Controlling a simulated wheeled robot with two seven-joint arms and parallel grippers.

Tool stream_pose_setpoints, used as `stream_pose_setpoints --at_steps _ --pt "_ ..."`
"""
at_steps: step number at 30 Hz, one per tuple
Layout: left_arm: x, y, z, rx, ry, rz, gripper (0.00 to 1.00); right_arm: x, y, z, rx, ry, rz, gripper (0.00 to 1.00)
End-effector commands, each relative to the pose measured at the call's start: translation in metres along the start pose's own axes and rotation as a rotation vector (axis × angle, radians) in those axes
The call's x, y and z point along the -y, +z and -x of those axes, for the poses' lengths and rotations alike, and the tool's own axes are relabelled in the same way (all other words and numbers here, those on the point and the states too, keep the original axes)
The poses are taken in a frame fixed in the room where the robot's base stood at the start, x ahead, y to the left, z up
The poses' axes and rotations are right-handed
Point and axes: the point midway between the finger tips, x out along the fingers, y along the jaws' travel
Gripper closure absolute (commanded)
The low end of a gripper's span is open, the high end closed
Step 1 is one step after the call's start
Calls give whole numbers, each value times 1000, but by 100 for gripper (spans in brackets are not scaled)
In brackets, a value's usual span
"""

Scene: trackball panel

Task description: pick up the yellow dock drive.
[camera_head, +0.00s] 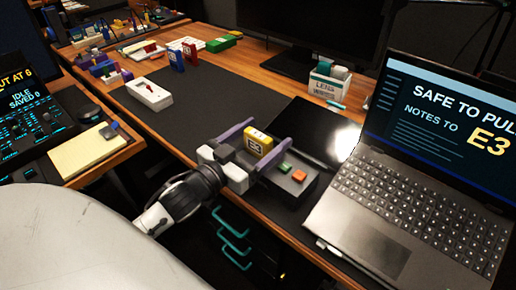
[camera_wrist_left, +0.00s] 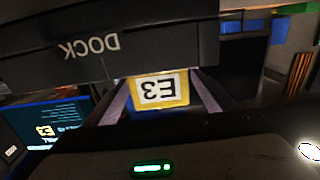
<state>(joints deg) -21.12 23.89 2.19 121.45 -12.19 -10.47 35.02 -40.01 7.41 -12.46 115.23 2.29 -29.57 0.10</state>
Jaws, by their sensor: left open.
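The yellow dock drive (camera_head: 259,143) has a white label reading E3 and stands upright at the grey dock (camera_head: 311,184) near the desk's front edge. It also shows in the left wrist view, upside down, as a yellow block (camera_wrist_left: 160,89) below the dark body marked DOCK (camera_wrist_left: 92,46). My left gripper (camera_head: 245,138) is open, with its two purple fingers either side of the drive. I cannot tell whether the fingers touch it. The drive's lower part is hidden in the head view. My right gripper is in neither view.
An open laptop (camera_head: 407,210) stands right of the dock. A dark flat pad (camera_head: 318,128) lies behind it. A white tray (camera_head: 149,94), red and blue drives (camera_head: 183,55) and a green box (camera_head: 221,44) lie farther left. The dark mat (camera_head: 215,95) between is mostly clear.

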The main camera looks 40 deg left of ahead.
Motion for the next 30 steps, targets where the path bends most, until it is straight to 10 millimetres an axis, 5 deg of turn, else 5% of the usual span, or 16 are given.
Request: stream_pose_setpoints --at_steps 5,13,22,30 --pt "0 0 -20 0 0 -1 22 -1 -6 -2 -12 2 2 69" --pt "0 1 -22 2 0 0 22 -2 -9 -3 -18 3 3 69" --pt "0 1 -22 2 0 0 69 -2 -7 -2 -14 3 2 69" --pt "0 -4 -22 -1 0 -1 69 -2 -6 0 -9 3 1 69"
